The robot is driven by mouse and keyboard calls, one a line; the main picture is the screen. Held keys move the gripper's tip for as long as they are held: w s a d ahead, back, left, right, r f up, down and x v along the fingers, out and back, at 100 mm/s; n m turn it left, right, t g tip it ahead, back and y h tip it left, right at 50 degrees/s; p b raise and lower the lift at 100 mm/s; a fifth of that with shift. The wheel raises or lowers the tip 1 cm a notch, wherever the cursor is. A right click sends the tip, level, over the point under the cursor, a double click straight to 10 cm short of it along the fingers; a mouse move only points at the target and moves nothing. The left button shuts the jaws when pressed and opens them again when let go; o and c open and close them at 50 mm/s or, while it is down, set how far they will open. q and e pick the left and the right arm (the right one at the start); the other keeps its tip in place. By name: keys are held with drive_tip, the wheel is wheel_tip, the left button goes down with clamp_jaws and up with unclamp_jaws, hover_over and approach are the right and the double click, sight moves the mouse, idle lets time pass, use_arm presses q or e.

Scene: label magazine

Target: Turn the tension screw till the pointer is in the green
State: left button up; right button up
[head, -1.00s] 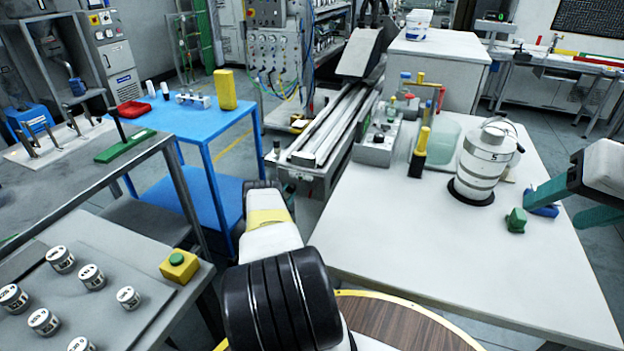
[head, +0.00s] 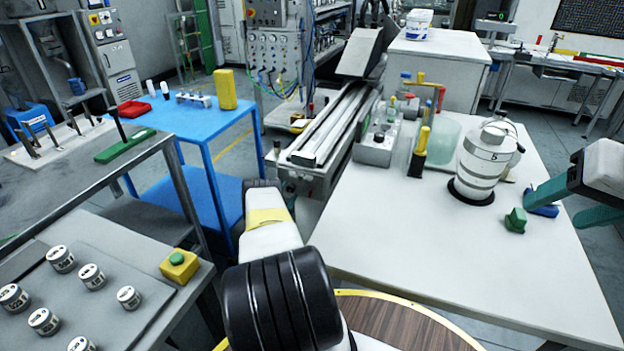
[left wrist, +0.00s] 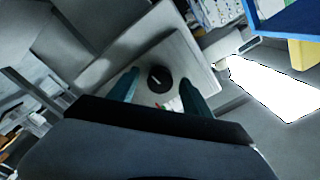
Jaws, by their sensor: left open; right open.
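In the left wrist view, a round black knob (left wrist: 160,79) with a white line across it sits on a pale grey panel (left wrist: 185,50); it looks like the tension screw. My left gripper (left wrist: 159,77) is open, its teal fingers one on each side of the knob with gaps visible. Whether the fingertips are level with the knob I cannot tell. In the head view my arm hides the knob. My right gripper (head: 552,208) is open at the right.
A white table (head: 430,240) holds a grey control box (head: 375,150), a white canister (head: 482,165) and a green block (head: 515,220). A conveyor (head: 325,125) runs behind. A blue table (head: 190,120) stands left, and a grey bench with several labelled jars front left.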

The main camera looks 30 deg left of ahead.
use_arm(q)
drive_tip(key=s, duration=0.7)
drive_tip(key=shift+s+d, duration=0.2)
drive_tip(key=shift+d, duration=0.2)
drive_tip(key=shift+s, duration=0.1)
